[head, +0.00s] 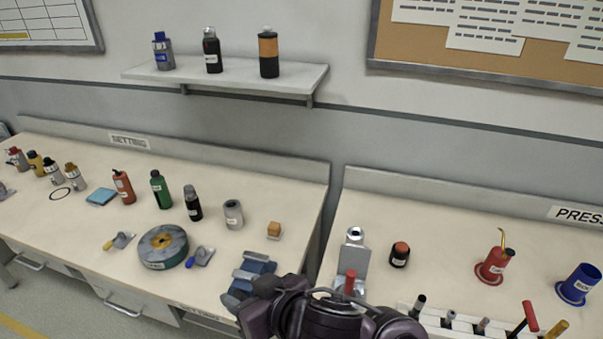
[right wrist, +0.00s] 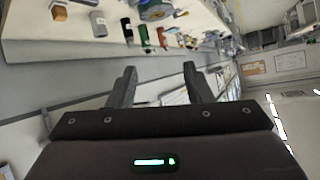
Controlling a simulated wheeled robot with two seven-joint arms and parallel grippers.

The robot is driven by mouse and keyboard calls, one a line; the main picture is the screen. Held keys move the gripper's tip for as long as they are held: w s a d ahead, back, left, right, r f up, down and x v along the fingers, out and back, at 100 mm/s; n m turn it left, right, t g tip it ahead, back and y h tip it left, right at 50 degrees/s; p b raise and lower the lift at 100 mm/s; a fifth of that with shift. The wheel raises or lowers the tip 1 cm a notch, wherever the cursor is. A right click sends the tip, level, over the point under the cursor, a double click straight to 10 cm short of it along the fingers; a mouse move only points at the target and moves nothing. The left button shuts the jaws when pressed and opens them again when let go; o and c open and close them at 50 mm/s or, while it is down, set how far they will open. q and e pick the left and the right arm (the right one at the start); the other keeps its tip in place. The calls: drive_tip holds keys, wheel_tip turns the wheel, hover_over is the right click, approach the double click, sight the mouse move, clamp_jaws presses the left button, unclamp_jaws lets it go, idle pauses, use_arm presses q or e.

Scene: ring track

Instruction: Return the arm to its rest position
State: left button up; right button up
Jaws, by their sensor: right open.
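My right gripper (right wrist: 160,84) shows in the right wrist view with its two dark fingers spread apart and nothing between them. The bench with its bottles lies beyond the fingers, in the upper part of that view. In the head view, dark purple parts of my right arm (head: 325,318) come in at the bottom middle, in front of the gap between the two benches; the fingers cannot be made out there. My left gripper is in neither view.
The left bench (head: 75,235) holds several bottles, a round grey-green fixture (head: 163,247) and a blue vise (head: 250,277) close to my arm. The right bench (head: 450,240) holds a silver press (head: 353,262), a red holder (head: 494,264) and a blue cup (head: 578,285). A shelf (head: 225,77) hangs above.

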drive_tip(key=w+d+f+m+h, duration=0.2)
drive_tip(key=d+f+m+h, duration=0.1)
drive_tip(key=d, duration=0.6)
drive_tip(key=s+d+f+m+g+h, duration=0.1)
drive_tip(key=s+d+f+g+h, duration=0.1)
drive_tip(key=s+d+f, duration=0.35)
drive_tip(key=s+d+f+m+g+h, duration=0.1)
drive_tip(key=s+d+f+h, duration=0.1)
drive_tip(key=d, duration=0.6)
drive_tip(key=s+d+f+m+g+h, duration=0.1)
drive_tip(key=s+d+f+g+h, duration=0.15)
drive_tip(key=d, duration=0.35)
wheel_tip(320, 180, down, 30)
drive_tip(key=s+b, duration=0.1)
drive_tip(key=s, duration=0.1)
drive_tip(key=s+d+f, duration=0.1)
drive_tip(key=s+f, duration=0.9)
drive_tip(key=s+d+f+g+b, duration=0.1)
drive_tip(key=s+d+f, duration=0.1)
drive_tip(key=s+f, duration=0.8)
drive_tip(key=shift+d+f+n, duration=0.25)
drive_tip(key=shift+f+n, duration=0.15)
drive_tip(key=shift+f, duration=0.05)
